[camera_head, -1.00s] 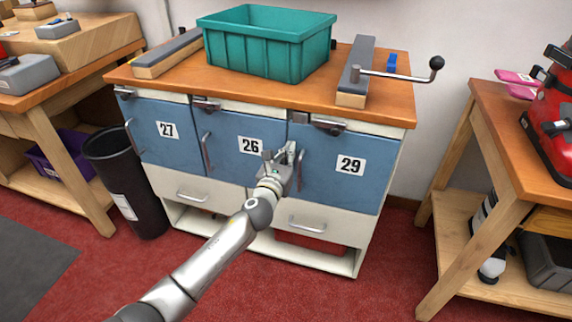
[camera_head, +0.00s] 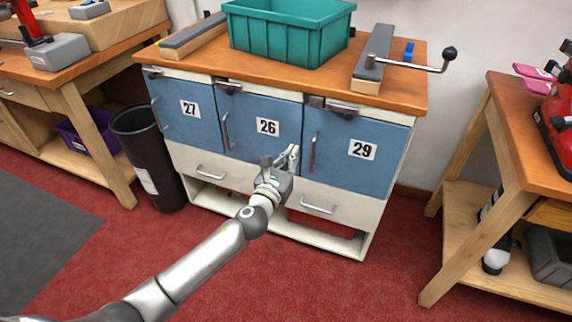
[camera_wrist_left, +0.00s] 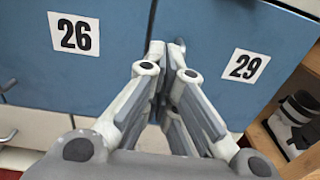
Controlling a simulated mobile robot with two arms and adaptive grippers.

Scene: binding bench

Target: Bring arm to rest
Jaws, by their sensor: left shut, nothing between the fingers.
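My left gripper (camera_head: 290,156) is in front of the cabinet, near the seam between the blue door marked 26 (camera_head: 248,118) and the blue door marked 29 (camera_head: 358,168). Its fingers are shut with nothing between them. In the left wrist view the fingertips (camera_wrist_left: 168,48) point at the doors, with the 26 label on the left and the 29 label on the right. From these views I cannot tell whether the fingertips touch a door. All the doors look closed. My right gripper is not in view.
A teal bin (camera_head: 285,38) stands on the cabinet top, with a crank handle (camera_head: 449,54) jutting out at right. A black waste bin (camera_head: 150,165) stands left of the cabinet. A wooden bench (camera_head: 495,145) stands at right. Red floor lies open in front.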

